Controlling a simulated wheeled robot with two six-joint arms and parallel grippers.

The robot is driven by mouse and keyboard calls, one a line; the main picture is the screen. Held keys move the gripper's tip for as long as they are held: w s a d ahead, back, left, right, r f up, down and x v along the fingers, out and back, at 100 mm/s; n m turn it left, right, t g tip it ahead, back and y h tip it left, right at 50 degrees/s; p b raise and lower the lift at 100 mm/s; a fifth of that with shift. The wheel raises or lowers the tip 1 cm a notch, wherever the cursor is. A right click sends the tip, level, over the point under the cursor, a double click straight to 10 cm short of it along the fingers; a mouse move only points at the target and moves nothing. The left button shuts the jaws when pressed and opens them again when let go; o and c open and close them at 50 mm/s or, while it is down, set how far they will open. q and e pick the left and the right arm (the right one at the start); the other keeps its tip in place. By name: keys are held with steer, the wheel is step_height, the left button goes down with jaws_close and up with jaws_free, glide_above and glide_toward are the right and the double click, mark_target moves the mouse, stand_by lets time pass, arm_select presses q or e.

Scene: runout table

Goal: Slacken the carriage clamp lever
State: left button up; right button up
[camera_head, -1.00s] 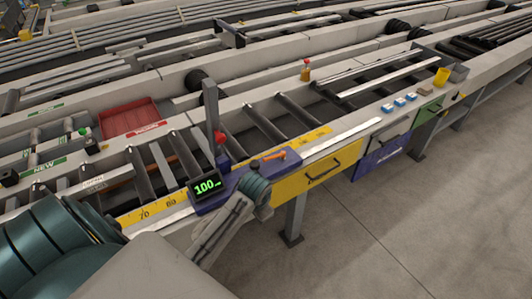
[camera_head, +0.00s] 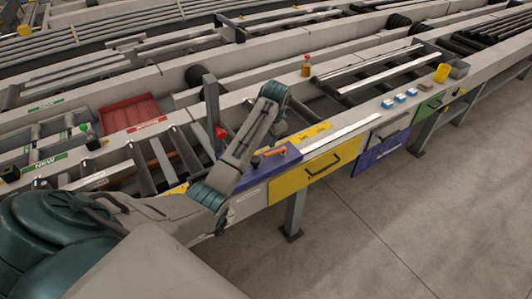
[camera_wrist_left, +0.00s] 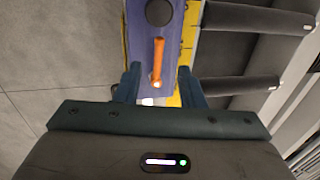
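The orange clamp lever (camera_head: 274,152) lies on top of the blue-purple carriage (camera_head: 285,158), on the near rail of the runout table. In the left wrist view the lever (camera_wrist_left: 158,60) points away from the camera along the carriage (camera_wrist_left: 140,30), with a round dark knob (camera_wrist_left: 160,12) beyond it. My left gripper (camera_wrist_left: 159,70) is open. Its two fingers stand on either side of the lever's near end, apart from it in the picture; the height gap is unclear. In the head view my left arm hides part of the carriage and its display. My right gripper is not in view.
A yellow drawer (camera_head: 290,184) hangs below the rail. A red tray (camera_head: 128,112) lies at the left. Blue-white items (camera_head: 400,98) and a yellow cup (camera_head: 442,74) are on the right. Table rollers lie behind the carriage.

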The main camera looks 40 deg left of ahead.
mark_target(266, 155)
arm_select(q)
steer(key=f, duration=0.3)
steer(key=a+f+p, duration=0.1)
steer(key=f, duration=0.2)
steer(key=f+p, duration=0.1)
steer(key=f, duration=0.2)
steer(key=shift+w+a+f, duration=0.3)
steer(key=shift+w+f, duration=0.05)
steer(key=shift+f, duration=0.05)
jaws_close()
